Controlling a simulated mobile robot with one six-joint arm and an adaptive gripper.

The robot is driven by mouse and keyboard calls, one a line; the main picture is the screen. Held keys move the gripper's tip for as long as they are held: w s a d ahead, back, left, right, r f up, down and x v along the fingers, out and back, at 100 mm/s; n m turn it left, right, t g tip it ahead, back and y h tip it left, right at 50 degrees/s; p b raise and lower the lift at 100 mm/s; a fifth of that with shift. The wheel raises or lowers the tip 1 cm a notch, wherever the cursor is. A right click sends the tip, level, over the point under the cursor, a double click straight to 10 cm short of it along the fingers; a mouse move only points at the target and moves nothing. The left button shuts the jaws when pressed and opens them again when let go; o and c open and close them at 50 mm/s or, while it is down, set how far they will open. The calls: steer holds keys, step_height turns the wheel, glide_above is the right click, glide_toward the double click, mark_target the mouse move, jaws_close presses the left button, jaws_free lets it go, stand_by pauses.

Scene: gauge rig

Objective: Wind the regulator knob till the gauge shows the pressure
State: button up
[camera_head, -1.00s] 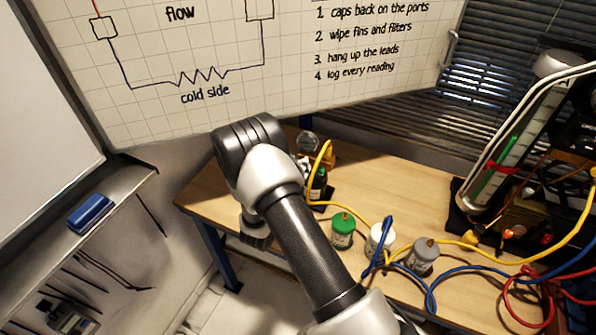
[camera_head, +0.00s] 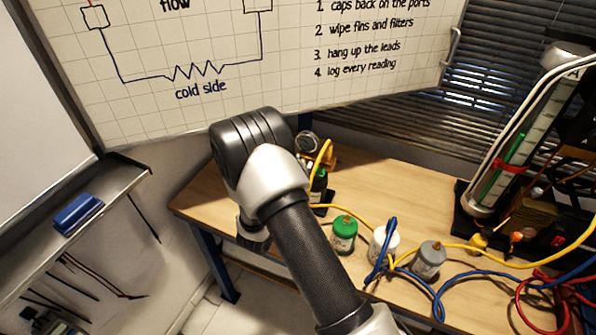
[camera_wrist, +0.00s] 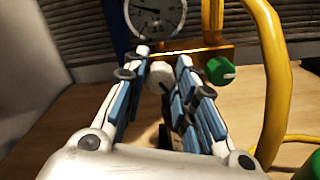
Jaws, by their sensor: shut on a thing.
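The gauge (camera_wrist: 155,14) is a round white dial at the top of the wrist view, cut by the frame edge. A dark needle shows on its left side, but the numbers are too small to read. It also shows small in the head view (camera_head: 307,142), beyond my arm. A pale round regulator knob (camera_wrist: 158,76) sits below the dial on the brass body (camera_wrist: 198,55). My gripper (camera_wrist: 162,60) is shut on this knob, one blue-padded finger on each side. In the head view my arm hides the fingers and knob. A green knob (camera_wrist: 219,71) is just right of the right finger.
A yellow hose (camera_wrist: 274,80) rises close to the right of my gripper. Green (camera_head: 343,235), white (camera_head: 381,246) and grey (camera_head: 429,260) containers stand on the bench (camera_head: 395,190), with cables around them. A whiteboard (camera_head: 330,75) hangs behind.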

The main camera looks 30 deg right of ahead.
stand_by(0.4)
steer(key=o, duration=1.1)
steer(key=shift+c, duration=0.2)
steer(key=v, duration=1.2)
